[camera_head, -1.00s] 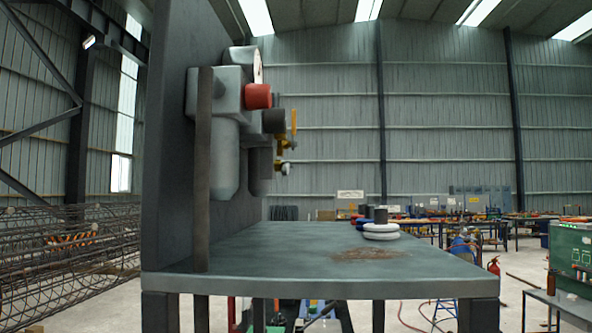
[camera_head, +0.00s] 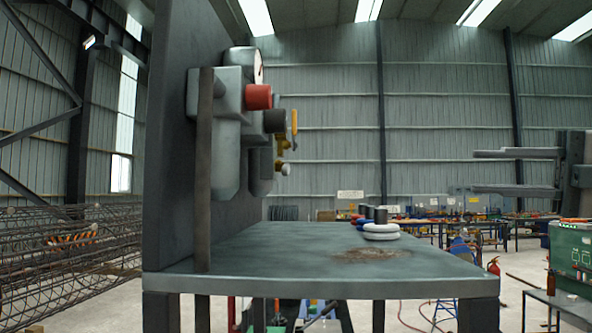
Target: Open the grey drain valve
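A row of grey units (camera_head: 228,150) is mounted on the upright panel, with grey bowls hanging below. They carry a red knob (camera_head: 258,97), a dark knob (camera_head: 274,121), a yellow lever (camera_head: 294,121) and a small pale knob (camera_head: 285,169) further back. I cannot tell which part is the grey drain valve; the bowl undersides show no clear handle from here. My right gripper (camera_head: 476,171) is at the right, its two fingers pointing left and apart with nothing between them. It is well away from the units. My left gripper is not in view.
The bench top (camera_head: 300,265) carries white rings (camera_head: 380,232) and dark cylinders (camera_head: 380,215). The space between my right gripper and the units is clear.

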